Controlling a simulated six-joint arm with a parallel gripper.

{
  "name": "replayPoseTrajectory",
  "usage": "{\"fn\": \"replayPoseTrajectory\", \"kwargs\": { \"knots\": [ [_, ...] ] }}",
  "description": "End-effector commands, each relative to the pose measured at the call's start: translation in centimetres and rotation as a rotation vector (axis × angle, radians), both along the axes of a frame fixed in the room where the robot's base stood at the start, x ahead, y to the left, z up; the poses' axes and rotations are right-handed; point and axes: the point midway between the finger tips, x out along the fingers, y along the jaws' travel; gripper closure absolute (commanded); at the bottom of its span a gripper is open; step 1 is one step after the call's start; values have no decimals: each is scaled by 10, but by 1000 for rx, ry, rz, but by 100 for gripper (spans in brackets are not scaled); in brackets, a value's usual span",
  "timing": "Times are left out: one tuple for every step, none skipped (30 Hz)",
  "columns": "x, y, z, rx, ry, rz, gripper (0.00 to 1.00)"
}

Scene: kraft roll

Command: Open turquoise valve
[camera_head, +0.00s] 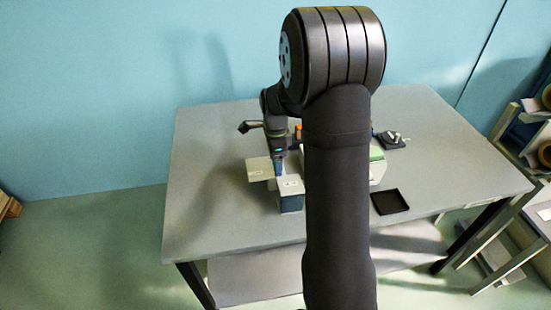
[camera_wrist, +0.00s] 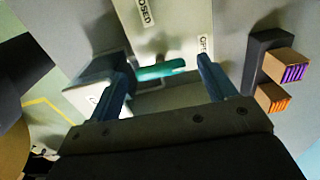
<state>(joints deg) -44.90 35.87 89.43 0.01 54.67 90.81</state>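The turquoise valve handle (camera_wrist: 160,70) shows in the wrist view as a short bar lying roughly crosswise between my fingers. Its right end points toward a label reading "OP..." (camera_wrist: 204,46), partly hidden by my right finger. A label ending in "OSED" (camera_wrist: 145,11) is at the top on the same pale panel (camera_wrist: 178,22). My gripper (camera_wrist: 163,82) is open, its two blue-grey fingers far apart on either side of the handle. I cannot tell whether a finger touches it. In the head view the handle cannot be made out.
In the wrist view, two brown boxes with purple (camera_wrist: 293,73) and orange (camera_wrist: 280,104) ends sit in a dark holder at right. In the head view, a pale-topped block (camera_head: 290,196) stands below my gripper, and a black tray (camera_head: 388,201) lies right of my arm. The table's left is clear.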

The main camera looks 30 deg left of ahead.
Motion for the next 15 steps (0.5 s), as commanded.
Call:
{"fn": "replayPoseTrajectory", "kwargs": {
  "knots": [
    [0, 0, 0, 0, 0, 0, 24],
    [0, 0, 0, 0, 0, 0, 24],
    [0, 0, 0, 0, 0, 0, 24],
    [0, 0, 1, 0, 0, 0, 24],
    [0, 0, 3, 1, -1, 1, 24],
    [0, 0, 6, 1, -1, 1, 24],
    [0, 0, 9, 2, -2, 1, 24],
    [1, 1, 13, 3, -3, 1, 24],
    [1, 1, 19, 3, -3, 1, 24],
    [1, 1, 24, 3, -4, 1, 24],
    [1, 1, 31, 3, -4, 1, 24],
    [1, 1, 40, 4, -4, 1, 24],
    [1, 1, 47, 3, -4, 1, 24],
    [1, 1, 54, 4, -4, 1, 24],
    [1, 1, 65, 4, -4, 1, 24]
  ]
}}
